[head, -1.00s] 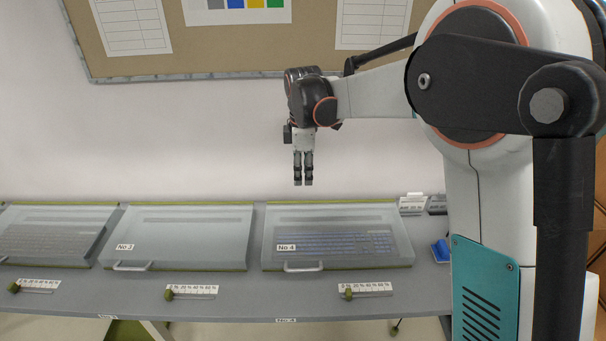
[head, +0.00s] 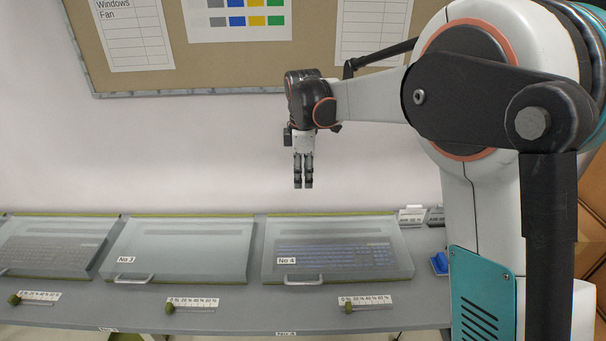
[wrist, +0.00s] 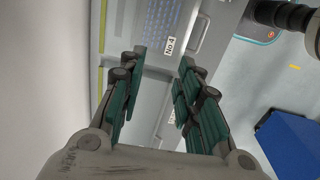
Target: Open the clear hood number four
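The clear hood number four (head: 350,228) lies shut on the bench, with a blue-lit keyboard (head: 335,252) showing through it. Its "No 4" label (head: 287,261) is at the front left, above a light handle (head: 303,280) on the front edge. My gripper (head: 303,186) points down above the hood's back part in the head view, apart from it and touching nothing. In the wrist view my gripper (wrist: 162,70) has its fingers apart and nothing between them. The "No 4" label also shows there (wrist: 170,45), beyond the fingertips.
A similar shut hood (head: 185,245), its label partly readable, stands to the left, and another (head: 55,245) farther left. A slider with a percent scale (head: 365,302) lies in front of hood four. A blue object (head: 440,262) sits at its right. The wall is behind the bench.

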